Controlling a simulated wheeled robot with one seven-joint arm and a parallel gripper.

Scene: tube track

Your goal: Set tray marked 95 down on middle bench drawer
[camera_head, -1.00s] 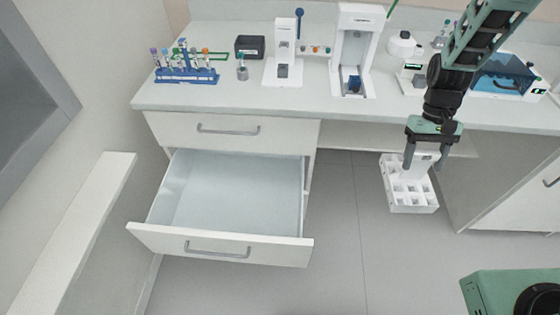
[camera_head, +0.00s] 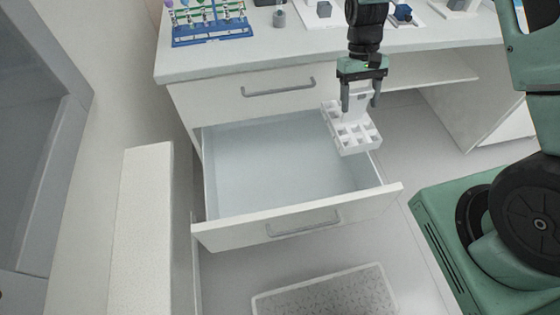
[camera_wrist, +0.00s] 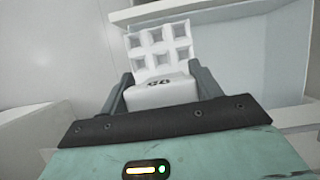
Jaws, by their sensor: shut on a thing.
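My gripper (camera_head: 361,103) is shut on a white tray (camera_head: 353,134) with several square compartments, and holds it in the air. In the head view the tray appears over the right side of the open middle drawer (camera_head: 260,172), hiding part of its right wall. In the wrist view the tray (camera_wrist: 162,48) sits between the two fingers; dark digits on its near face look upside down and are hard to read. The drawer is pulled out, with a pale, empty-looking interior and a grey handle (camera_head: 303,223) on its front. It also shows in the wrist view (camera_wrist: 250,55).
A closed drawer (camera_head: 270,90) lies above the open one, under the white benchtop (camera_head: 300,52). A blue tube rack (camera_head: 212,32) stands on the bench. A white ledge (camera_head: 140,230) is at left. A pale speckled slab (camera_head: 330,292) is on the floor in front.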

